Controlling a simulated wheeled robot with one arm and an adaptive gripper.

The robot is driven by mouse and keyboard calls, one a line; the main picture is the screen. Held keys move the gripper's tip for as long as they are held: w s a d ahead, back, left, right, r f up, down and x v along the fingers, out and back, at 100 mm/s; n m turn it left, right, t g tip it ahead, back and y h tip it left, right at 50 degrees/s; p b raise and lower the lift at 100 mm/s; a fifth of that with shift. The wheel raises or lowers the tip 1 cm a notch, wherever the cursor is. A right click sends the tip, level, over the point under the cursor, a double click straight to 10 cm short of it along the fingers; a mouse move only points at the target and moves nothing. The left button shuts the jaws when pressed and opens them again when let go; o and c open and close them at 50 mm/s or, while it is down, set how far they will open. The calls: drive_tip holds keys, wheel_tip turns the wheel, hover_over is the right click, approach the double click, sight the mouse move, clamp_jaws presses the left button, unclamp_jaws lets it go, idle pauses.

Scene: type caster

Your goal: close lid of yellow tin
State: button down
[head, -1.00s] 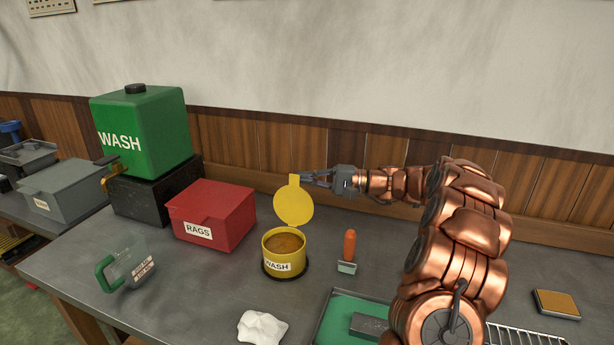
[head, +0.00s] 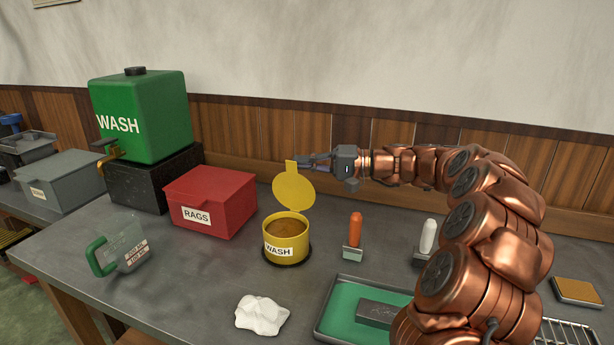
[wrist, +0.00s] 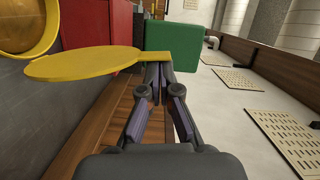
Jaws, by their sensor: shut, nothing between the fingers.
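The yellow tin (head: 285,251), marked WASH, stands on the bench with brown contents showing. Its round yellow lid (head: 293,190) stands up open at the tin's back edge, its tab pointing up. My gripper (head: 303,161) is shut and empty at the upper part of the lid, close behind the tab. In the wrist view my fingertips (wrist: 160,68) meet at the lid's tab, and the lid (wrist: 85,64) extends to the left. Whether the fingers touch the lid I cannot tell. The tin's rim (wrist: 30,30) shows at the wrist view's upper left.
A red RAGS box (head: 211,203) stands left of the tin, with a green WASH container (head: 140,120) behind. A measuring jug (head: 122,248), white rag (head: 261,315), orange-handled tool (head: 354,237) and green tray (head: 345,322) lie around. The wall is close behind my gripper.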

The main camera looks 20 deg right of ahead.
drive_tip(key=s+a+f+n+h+b, duration=0.3)
drive_tip(key=s+a+f+n+b, duration=0.5)
drive_tip(key=b, duration=1.6)
drive_tip(key=shift+s+a+n+t, duration=0.4)
drive_tip(key=shift+s+a+n, duration=0.15)
drive_tip(key=shift+n, duration=0.65)
